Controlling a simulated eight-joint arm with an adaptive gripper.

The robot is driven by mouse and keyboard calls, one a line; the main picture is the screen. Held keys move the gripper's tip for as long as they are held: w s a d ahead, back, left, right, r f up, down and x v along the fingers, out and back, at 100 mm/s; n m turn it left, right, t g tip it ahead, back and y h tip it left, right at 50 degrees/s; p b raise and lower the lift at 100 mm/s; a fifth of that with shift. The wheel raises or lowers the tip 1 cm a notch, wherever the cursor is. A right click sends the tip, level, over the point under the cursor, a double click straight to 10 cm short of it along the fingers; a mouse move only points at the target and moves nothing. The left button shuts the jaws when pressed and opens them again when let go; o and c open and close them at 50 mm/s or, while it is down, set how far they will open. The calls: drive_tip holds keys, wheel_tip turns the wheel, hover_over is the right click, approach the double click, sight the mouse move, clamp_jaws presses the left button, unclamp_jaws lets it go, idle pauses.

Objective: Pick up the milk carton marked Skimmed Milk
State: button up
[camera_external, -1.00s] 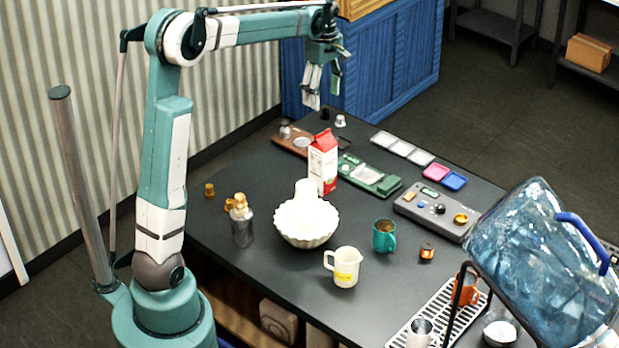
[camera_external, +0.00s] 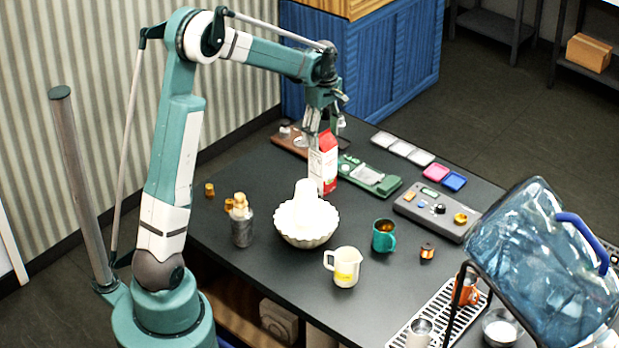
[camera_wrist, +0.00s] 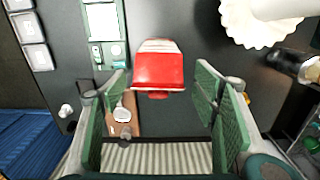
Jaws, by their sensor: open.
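A red and white milk carton (camera_external: 324,164) stands upright on the dark table, behind the white fluted bowl. Its label is too small to read. In the wrist view the red carton top (camera_wrist: 158,68) lies between and just ahead of the finger pads. My gripper (camera_external: 318,130) is open and points down just above and at the upper part of the carton. In the wrist view my gripper (camera_wrist: 160,100) has its two green pads wide apart, with the carton narrower than the gap. I cannot tell whether a finger touches the carton.
The white bowl (camera_external: 288,234) with a white object in it stands close in front of the carton. A metal bottle (camera_external: 242,226) is to its left. A green board (camera_external: 368,178) lies right of the carton. A cream jug (camera_external: 344,268) and a teal mug (camera_external: 384,237) stand nearer.

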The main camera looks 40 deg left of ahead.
sight(323, 161)
drive_tip(key=shift+f, duration=1.25)
drive_tip(key=shift+w+f+p, duration=0.1)
drive_tip(key=shift+f+p, duration=0.2)
drive_tip(key=shift+f, duration=2.35)
drive_tip(key=shift+c, duration=0.5)
drive_tip(key=c, duration=1.6)
drive_tip(key=shift+o, duration=0.2)
drive_tip(key=shift+r, duration=0.2)
